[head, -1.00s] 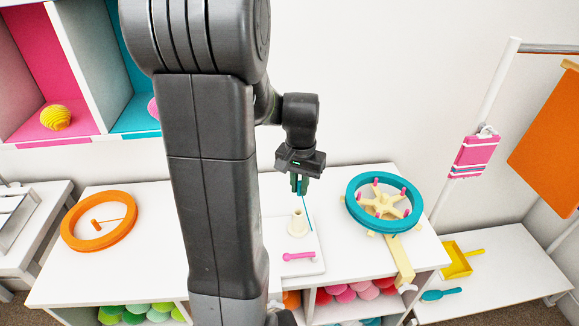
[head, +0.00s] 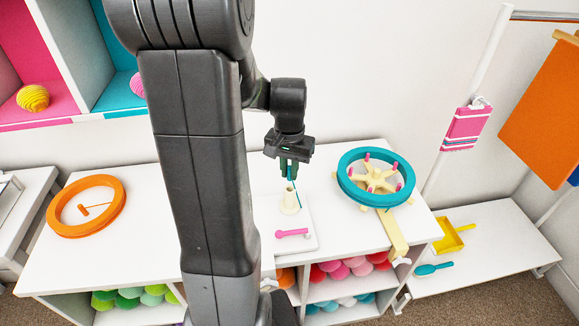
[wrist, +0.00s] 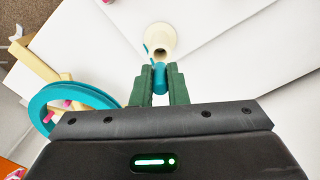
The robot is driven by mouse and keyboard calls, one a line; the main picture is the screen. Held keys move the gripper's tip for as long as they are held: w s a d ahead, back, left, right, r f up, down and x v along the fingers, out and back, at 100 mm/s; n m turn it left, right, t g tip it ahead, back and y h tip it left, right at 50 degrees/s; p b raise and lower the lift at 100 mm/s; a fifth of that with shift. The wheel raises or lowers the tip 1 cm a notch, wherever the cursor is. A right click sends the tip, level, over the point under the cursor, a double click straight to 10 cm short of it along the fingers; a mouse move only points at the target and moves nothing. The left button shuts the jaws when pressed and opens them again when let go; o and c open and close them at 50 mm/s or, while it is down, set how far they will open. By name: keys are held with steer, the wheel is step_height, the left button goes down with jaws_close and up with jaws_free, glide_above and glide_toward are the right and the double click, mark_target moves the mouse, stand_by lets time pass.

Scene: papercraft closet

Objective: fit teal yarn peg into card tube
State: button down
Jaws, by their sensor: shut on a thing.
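The teal yarn peg (wrist: 159,77) is held between the green fingertips of my gripper (wrist: 159,88) in the wrist view. My gripper (head: 288,170) is shut on it and points down in the head view. The cream card tube (head: 290,204) stands upright on a white board, just below my gripper. In the wrist view the card tube (wrist: 160,38) lies just beyond the peg, with its dark opening visible. The peg appears apart from the tube, though the exact gap is hard to tell. A thin teal strand hangs beside the tube.
A pink peg-like piece (head: 292,233) lies on the white board (head: 307,243) in front of the tube. A teal ring with a cream spoked wheel (head: 347,184) stands to the right. An orange ring (head: 60,228) lies at the left.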

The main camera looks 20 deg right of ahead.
mark_target(289, 180)
steer(key=shift+f+b, duration=0.65)
steer(key=shift+f, duration=0.6)
steer(key=shift+f+b, duration=0.55)
steer(key=shift+f, duration=0.55)
stand_by(0.8)
steer(key=c, duration=1.3)
jaws_free()
steer(key=shift+c, duration=0.2)
steer(key=shift+r, duration=0.2)
step_height(289, 180, up, 14)
steer(key=shift+f+p, duration=0.25)
steer(key=shift+p, duration=0.3)
steer(key=shift+f, duration=0.1)
step_height(289, 180, down, 14)
steer(key=shift+r+b, duration=0.15)
steer(key=shift+b, duration=0.3)
steer(key=shift+r, duration=0.35)
